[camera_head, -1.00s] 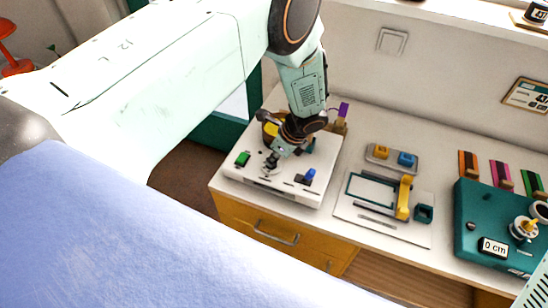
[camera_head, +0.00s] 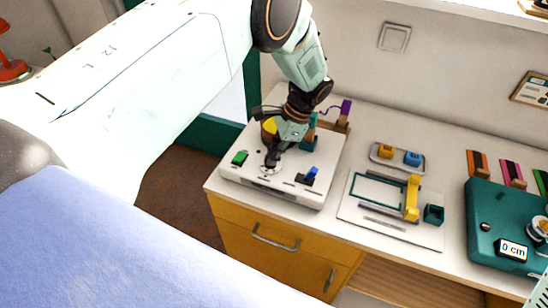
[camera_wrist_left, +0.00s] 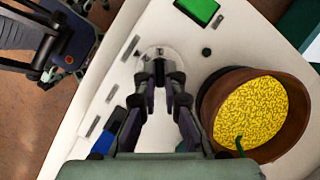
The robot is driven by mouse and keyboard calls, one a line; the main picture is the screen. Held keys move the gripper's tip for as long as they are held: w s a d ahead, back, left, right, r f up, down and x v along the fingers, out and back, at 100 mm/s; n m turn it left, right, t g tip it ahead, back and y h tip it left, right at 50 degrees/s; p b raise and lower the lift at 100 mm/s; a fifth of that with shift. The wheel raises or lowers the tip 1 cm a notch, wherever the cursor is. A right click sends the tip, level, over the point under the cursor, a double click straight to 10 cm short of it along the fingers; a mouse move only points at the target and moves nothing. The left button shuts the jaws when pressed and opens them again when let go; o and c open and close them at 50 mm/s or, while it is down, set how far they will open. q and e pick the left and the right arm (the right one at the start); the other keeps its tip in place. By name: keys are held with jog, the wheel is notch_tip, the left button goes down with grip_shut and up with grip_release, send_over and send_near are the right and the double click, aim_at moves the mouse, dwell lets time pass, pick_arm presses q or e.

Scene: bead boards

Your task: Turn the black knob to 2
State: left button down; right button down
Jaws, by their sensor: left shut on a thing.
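The black knob (camera_wrist_left: 159,69) sits on a pale round dial on top of a white box (camera_head: 232,176). My left gripper (camera_wrist_left: 160,78) reaches down from above, its fingertips shut on the knob. In the head view the left gripper (camera_head: 271,162) stands over the dial and hides most of the knob. The dial's numbers are too small to read, so I cannot tell the knob's setting.
The box also carries a green block (camera_head: 240,158) and a blue switch (camera_head: 311,173). A brown bowl of yellow grains (camera_wrist_left: 252,112) is close beside the gripper. To the right are a tray with yellow and blue blocks (camera_head: 375,165) and a teal device (camera_head: 480,230).

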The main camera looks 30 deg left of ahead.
pick_arm(q)
jog(key=shift+s+a+f+n, duration=0.1)
jog(key=shift+s+n, duration=0.05)
jog(key=shift+n, duration=0.25)
jog(key=c, duration=1.5)
grip_release()
jog(key=shift+a, duration=0.1)
jog(key=shift+o, duration=0.2)
jog(key=shift+d+r, duration=0.2)
jog(key=v, duration=1.1)
jog(key=shift+w+r, duration=0.35)
jog(key=shift+a, duration=0.1)
